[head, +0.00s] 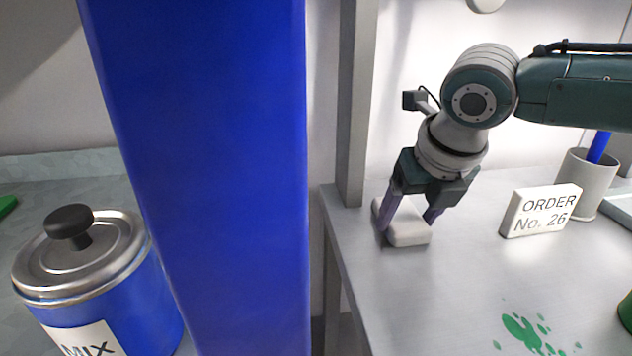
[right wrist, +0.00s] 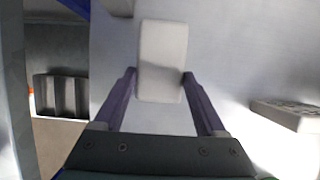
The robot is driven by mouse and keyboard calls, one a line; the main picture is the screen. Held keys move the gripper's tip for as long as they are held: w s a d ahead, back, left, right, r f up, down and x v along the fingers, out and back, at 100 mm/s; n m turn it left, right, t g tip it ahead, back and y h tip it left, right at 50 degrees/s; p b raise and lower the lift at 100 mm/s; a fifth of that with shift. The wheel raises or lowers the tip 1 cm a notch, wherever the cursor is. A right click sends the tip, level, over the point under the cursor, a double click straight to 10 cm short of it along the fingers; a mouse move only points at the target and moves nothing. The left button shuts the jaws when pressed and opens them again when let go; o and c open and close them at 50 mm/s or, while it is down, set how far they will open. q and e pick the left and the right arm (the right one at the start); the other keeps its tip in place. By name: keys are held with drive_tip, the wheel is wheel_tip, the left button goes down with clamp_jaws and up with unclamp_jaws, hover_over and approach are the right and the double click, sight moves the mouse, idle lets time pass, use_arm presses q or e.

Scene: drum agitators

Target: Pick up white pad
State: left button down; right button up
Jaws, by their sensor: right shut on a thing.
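The white pad (head: 409,234) is at the left end of the grey table, near its left edge and beside the grey post. My right gripper (head: 410,221) reaches down over it with a finger on each side. In the right wrist view the pad (right wrist: 162,60) sits between the two purple fingertips (right wrist: 160,78), and the gripper is shut on it. Whether the pad is touching the table or slightly above it, I cannot tell. My left gripper is not in view.
An "ORDER No. 26" block (head: 540,211) stands right of the pad, with a grey cup (head: 588,190) behind it. Green splatter (head: 527,333) marks the table's front. A blue column (head: 205,180) stands left, beside a blue MIX canister (head: 130,305). The table's middle is clear.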

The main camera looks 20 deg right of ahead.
sight(411, 227)
drive_tip(key=shift+s+r, duration=0.15)
drive_tip(key=shift+r, duration=0.35)
drive_tip(key=r, duration=0.4)
drive_tip(key=r+p, duration=0.1)
drive_tip(key=r, duration=0.1)
drive_tip(key=shift+s+r, duration=0.1)
drive_tip(key=shift+s, duration=0.2)
drive_tip(key=s+a+p, duration=0.1)
drive_tip(key=s+a, duration=0.1)
drive_tip(key=s, duration=0.7)
drive_tip(key=s+a+p, duration=0.1)
drive_tip(key=s+a, duration=0.1)
drive_tip(key=s, duration=0.7)
drive_tip(key=shift+s+a, duration=0.25)
drive_tip(key=shift+a, duration=0.05)
